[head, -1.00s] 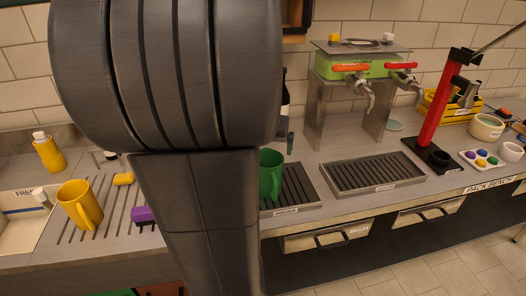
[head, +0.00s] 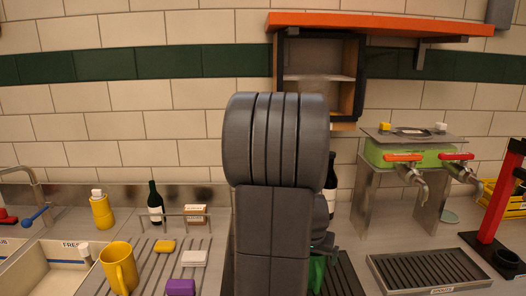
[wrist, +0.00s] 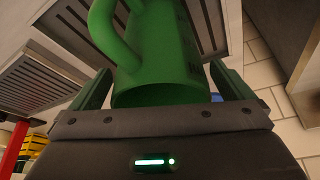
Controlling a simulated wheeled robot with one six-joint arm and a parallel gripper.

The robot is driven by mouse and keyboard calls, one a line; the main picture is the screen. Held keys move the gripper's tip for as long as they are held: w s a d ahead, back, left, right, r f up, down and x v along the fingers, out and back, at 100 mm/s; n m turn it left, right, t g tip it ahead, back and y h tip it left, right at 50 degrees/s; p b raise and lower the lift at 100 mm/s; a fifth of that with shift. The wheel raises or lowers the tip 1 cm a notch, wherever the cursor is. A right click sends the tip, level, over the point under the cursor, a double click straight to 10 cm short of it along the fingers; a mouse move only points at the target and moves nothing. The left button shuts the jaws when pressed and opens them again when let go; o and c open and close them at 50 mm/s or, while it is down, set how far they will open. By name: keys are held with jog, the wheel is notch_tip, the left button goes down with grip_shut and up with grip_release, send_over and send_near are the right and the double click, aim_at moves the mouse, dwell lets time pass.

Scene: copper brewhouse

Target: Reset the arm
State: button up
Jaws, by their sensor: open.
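My gripper (wrist: 165,78) is open in the wrist view, with one finger on each side of a green mug (wrist: 165,45). The mug's handle points to the upper left there. I cannot tell whether the fingers touch it. In the head view my dark arm stands in the middle and hides the gripper. Only a sliver of the green mug (head: 316,275) shows just right of the arm, at a drip tray (head: 345,278).
A tap tower (head: 405,157) and a red stand (head: 500,200) are at right. An open cabinet (head: 318,75) hangs behind, under an orange shelf (head: 380,22).

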jog(key=shift+r, duration=0.8)
jog(key=shift+s, duration=0.1)
